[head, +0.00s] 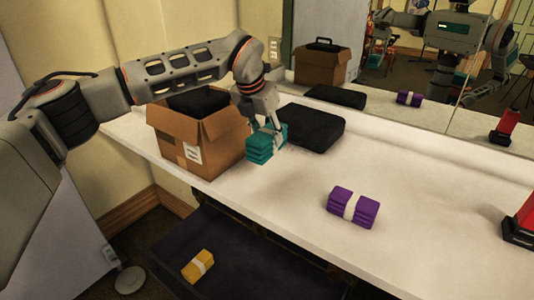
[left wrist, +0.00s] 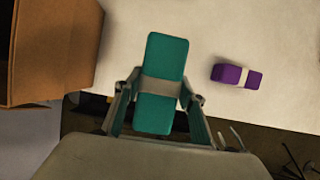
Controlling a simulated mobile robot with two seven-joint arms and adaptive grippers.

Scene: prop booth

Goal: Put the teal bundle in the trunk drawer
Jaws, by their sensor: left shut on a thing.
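The teal bundle (head: 260,150), a folded stack with a pale band, is held in my left gripper (head: 268,128). In the left wrist view the teal bundle (left wrist: 165,65) sits between the two fingers of the left gripper (left wrist: 157,92), which are shut on it around the band. In the head view it is at the counter beside the cardboard box; I cannot tell whether it touches the counter. The open drawer (head: 250,268) below the counter front has a dark inside and holds a yellow bundle (head: 198,265). My right gripper is not in view.
An open cardboard box (head: 185,150) with a black item inside stands left on the white counter (head: 290,200). A black case (head: 312,128) lies behind the bundle. A purple bundle (head: 352,207) lies right. A red-and-black object (head: 521,222) stands at the right edge. A mirror backs the counter.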

